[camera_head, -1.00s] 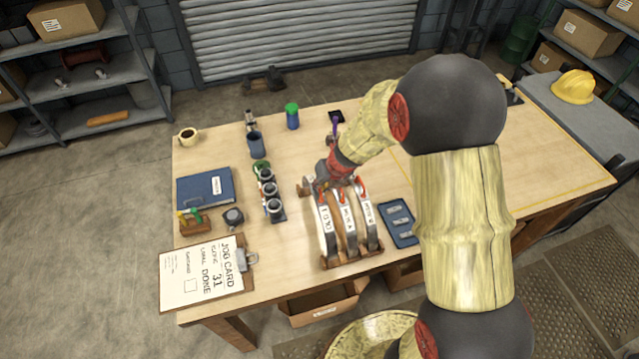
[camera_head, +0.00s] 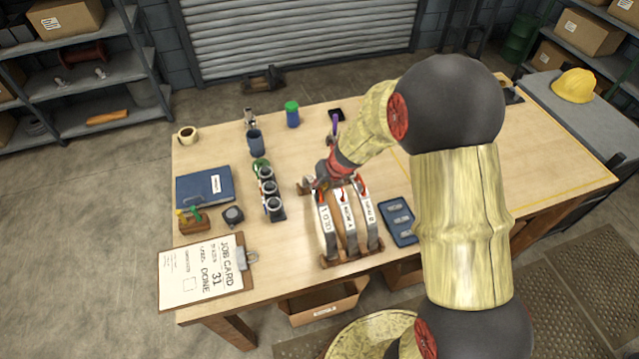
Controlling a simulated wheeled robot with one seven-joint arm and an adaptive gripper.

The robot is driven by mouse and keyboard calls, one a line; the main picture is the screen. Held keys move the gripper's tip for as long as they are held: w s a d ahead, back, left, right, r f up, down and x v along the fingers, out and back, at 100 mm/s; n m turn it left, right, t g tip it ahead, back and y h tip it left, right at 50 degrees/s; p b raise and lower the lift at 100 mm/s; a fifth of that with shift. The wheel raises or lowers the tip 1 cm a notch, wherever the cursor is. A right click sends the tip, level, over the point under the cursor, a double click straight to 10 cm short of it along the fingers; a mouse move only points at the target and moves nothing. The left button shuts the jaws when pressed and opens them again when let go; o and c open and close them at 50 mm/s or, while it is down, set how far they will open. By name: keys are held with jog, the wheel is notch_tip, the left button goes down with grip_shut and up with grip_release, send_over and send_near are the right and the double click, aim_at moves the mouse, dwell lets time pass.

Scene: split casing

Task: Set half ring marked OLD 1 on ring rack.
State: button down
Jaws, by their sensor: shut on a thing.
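The half ring marked OLD 1 (camera_head: 326,226) is a pale arched band at the left end of the ring rack. My gripper (camera_head: 324,186) is at its upper far end and is shut on it; the fingertips are small and partly hidden. The wooden ring rack (camera_head: 352,258) also bears two more arched half rings, a middle one (camera_head: 348,214) and a right one (camera_head: 369,217), with labels too small to read surely. The OLD 1 ring stands upright beside the middle one. I cannot tell whether its lower end touches the rack.
A clipboard job card (camera_head: 203,272), blue book (camera_head: 206,187) and tool block (camera_head: 194,222) lie at left.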

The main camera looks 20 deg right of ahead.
jog(key=shift+b+x, duration=0.55)
jog(key=shift+x, duration=0.3)
dwell(2.1)
jog(key=shift+s+d+f, duration=0.1)
jog(key=shift+s+d, duration=0.05)
jog(key=c, duration=1.9)
grip_release()
jog(key=shift+s+f, duration=0.15)
jog(key=shift+s+f, duration=0.25)
jog(key=shift+s, duration=0.05)
jog(key=shift+r, duration=0.45)
jog(key=v, duration=1.1)
jog(key=shift+r, duration=0.35)
